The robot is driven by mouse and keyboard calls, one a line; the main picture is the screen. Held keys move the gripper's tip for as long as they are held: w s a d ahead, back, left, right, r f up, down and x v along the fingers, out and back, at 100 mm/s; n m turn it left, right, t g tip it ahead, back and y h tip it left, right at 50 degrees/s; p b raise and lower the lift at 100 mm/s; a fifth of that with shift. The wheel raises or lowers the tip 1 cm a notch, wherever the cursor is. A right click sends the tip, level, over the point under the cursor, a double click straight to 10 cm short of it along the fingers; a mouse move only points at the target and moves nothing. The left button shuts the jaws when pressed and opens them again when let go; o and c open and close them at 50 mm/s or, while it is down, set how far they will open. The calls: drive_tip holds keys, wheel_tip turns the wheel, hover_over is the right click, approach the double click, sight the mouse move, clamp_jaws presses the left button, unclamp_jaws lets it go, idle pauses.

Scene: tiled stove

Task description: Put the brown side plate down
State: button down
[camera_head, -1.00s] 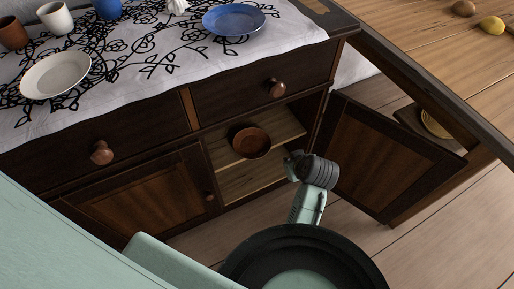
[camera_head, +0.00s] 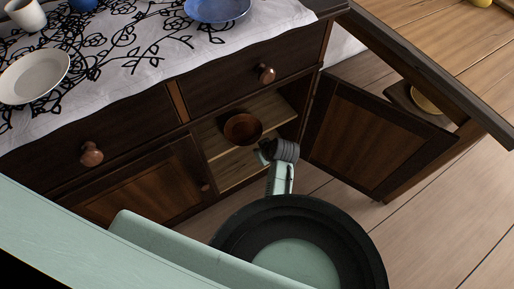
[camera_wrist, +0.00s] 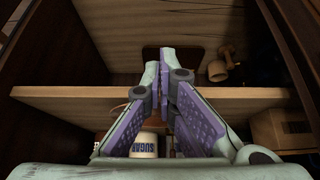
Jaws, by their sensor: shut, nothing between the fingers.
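A round brown dish (camera_head: 243,129), which looks like the side plate, is in the open cabinet compartment, at its shelf. My gripper (camera_head: 264,152) is at the cabinet opening, just below and right of the dish in the head view. In the wrist view my gripper (camera_wrist: 160,75) has its fingers together and empty, pointing into the cabinet across the shelf edge (camera_wrist: 60,92). I cannot make out the brown dish clearly in the wrist view.
The cabinet door (camera_head: 365,140) stands open on the right. In the wrist view a wooden cup-like thing (camera_wrist: 224,66) is above the shelf and a sugar jar (camera_wrist: 145,144) below it. A blue plate (camera_head: 217,8) and white plate (camera_head: 33,76) are on the cloth-covered top.

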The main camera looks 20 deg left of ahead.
sight(244, 131)
drive_tip(key=shift+w+a, duration=0.6)
drive_tip(key=shift+a, duration=0.2)
drive_tip(key=shift+w+a, duration=0.9)
drive_tip(key=shift+a, duration=0.25)
